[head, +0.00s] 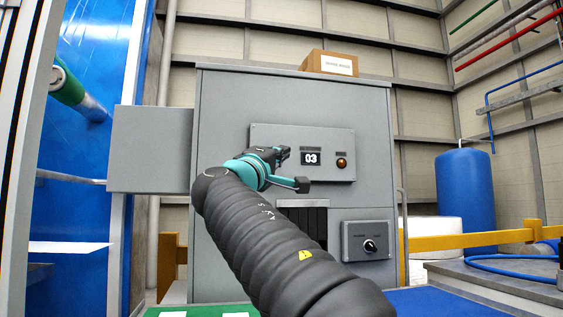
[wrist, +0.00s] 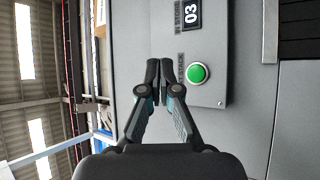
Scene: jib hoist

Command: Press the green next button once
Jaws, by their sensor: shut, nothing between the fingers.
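The green button (wrist: 198,73) shows in the wrist view as a round domed cap in a pale ring on the grey control panel (wrist: 215,45). My gripper (wrist: 160,68) is shut and empty, its fingertips just left of the button in that view. I cannot tell how far the tips are from the panel surface. In the head view my gripper (head: 286,153) is in front of the left part of the panel (head: 325,137). The button cannot be seen there; my gripper and arm cover that area. A display reading 03 (head: 311,158) is on the panel.
An amber lamp (head: 341,163) is right of the display. A lower box with a rotary knob (head: 369,245) is at the cabinet's lower right. A cardboard box (head: 330,63) stands on top of the grey cabinet (head: 225,110). A grey box (head: 150,148) juts out at left.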

